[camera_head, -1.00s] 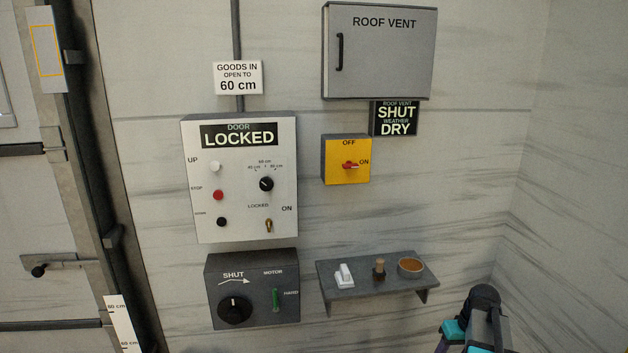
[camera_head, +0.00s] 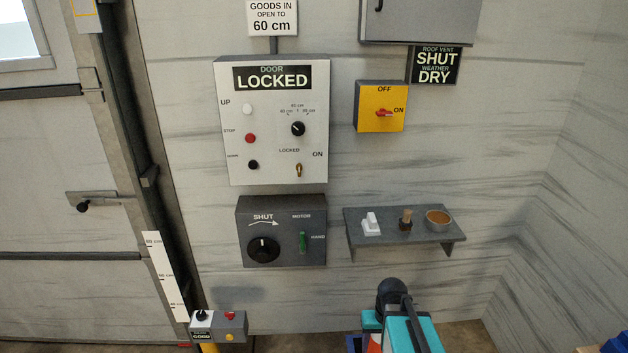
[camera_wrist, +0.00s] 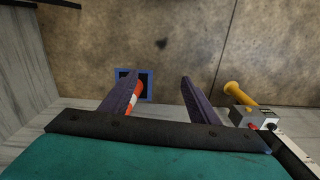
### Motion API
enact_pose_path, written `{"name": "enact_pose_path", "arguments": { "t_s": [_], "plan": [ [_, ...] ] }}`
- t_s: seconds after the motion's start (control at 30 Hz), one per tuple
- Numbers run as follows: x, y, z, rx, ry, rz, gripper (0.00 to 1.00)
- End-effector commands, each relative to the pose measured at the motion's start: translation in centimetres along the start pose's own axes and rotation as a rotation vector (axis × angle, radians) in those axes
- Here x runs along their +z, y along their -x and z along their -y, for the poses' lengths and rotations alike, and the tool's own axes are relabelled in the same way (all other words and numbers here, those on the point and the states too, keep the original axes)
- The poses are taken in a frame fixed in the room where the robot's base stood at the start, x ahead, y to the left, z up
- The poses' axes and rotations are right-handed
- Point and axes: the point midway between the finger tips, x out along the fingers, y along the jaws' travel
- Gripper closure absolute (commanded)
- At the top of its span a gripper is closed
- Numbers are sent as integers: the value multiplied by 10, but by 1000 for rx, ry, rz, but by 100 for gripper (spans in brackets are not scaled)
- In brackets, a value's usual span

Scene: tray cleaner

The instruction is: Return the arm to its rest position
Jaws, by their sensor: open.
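My arm (camera_head: 400,318), teal and black, stands at the bottom centre-right of the head view, in front of the wall and below the small shelf. My gripper (camera_wrist: 162,76) shows in the wrist view as two purple fingers spread apart with nothing held between them. It points down toward a brown floor. In the head view the fingers cannot be made out.
The wall carries a door panel (camera_head: 317,110) reading LOCKED, a motor box (camera_head: 284,207), a yellow switch (camera_head: 366,120) and a shelf (camera_head: 400,241) with small items. A yellow post (camera_wrist: 238,94) bears a control box (camera_wrist: 254,116). An orange-and-white object (camera_wrist: 134,94) shows beside the left finger, near a blue-edged square (camera_wrist: 149,73).

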Motion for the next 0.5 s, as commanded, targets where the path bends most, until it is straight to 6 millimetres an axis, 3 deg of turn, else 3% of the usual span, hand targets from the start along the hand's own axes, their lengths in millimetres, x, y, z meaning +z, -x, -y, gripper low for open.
{"name": "enact_pose_path", "arguments": {
  "t_s": [0.2, 0.5],
  "plan": [
    [14, -12, 27, 16, 11, 4, 45],
    [47, -70, 24, 16, 8, 81, 45]
  ]
}}
